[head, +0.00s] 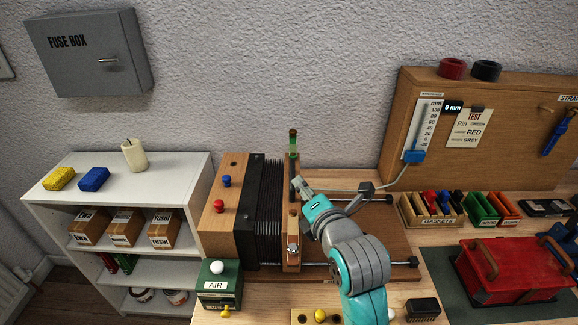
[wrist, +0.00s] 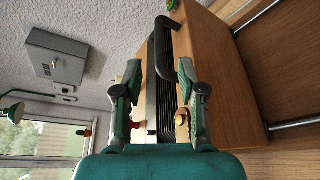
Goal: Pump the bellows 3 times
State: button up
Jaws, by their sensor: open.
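The bellows (head: 265,215) are black and pleated, between a wooden box (head: 228,190) on the left and an upright wooden board (head: 292,225) on the right. My gripper (head: 299,186) is at the right side of that board, partly hidden by its own wrist. In the wrist view the pleats (wrist: 168,112) and a black bar handle (wrist: 161,50) show beyond my gripper (wrist: 160,78). The fingers are spread apart, one on each side of the handle in the picture. I cannot tell whether they touch it. A gauge (head: 422,130) with a blue slider shows 0 mm.
Rails run right of the board over a wooden base (head: 370,240). A green AIR box (head: 217,285) stands in front of the bellows. A red toolbox (head: 510,270) and parts trays (head: 432,212) are at right. A white shelf (head: 180,170) is at left.

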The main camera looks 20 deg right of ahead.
aim_at(292, 170)
jog(key=x, duration=1)
grip_shut()
